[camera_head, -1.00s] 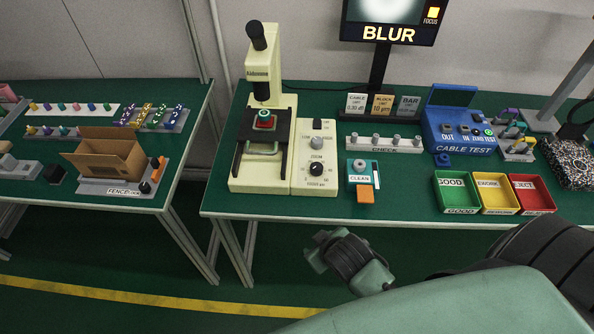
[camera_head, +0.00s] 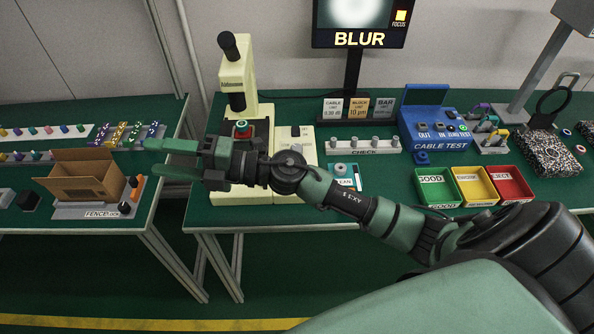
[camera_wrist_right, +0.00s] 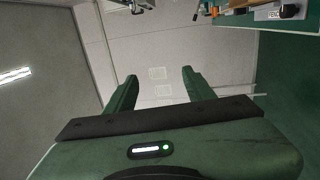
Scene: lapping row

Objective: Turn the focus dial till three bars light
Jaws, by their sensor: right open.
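The cream microscope (camera_head: 237,80) stands on the green bench, with a red-topped round part (camera_head: 242,126) on its dark stage. The monitor (camera_head: 362,20) above reads BLUR, with a lit yellow square over the word FOCUS. My right gripper (camera_head: 157,160) is open and empty, pointing left past the microscope's front, over the gap between the benches. In the right wrist view its fingers (camera_wrist_right: 160,88) stand apart with only wall between them. My left gripper is out of view.
A cardboard box (camera_head: 85,183) stands on the left bench, close to my fingertips in the picture. Right of my arm are the CHECK strip (camera_head: 362,152), the blue cable tester (camera_head: 437,140), and green (camera_head: 436,205), yellow and red trays.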

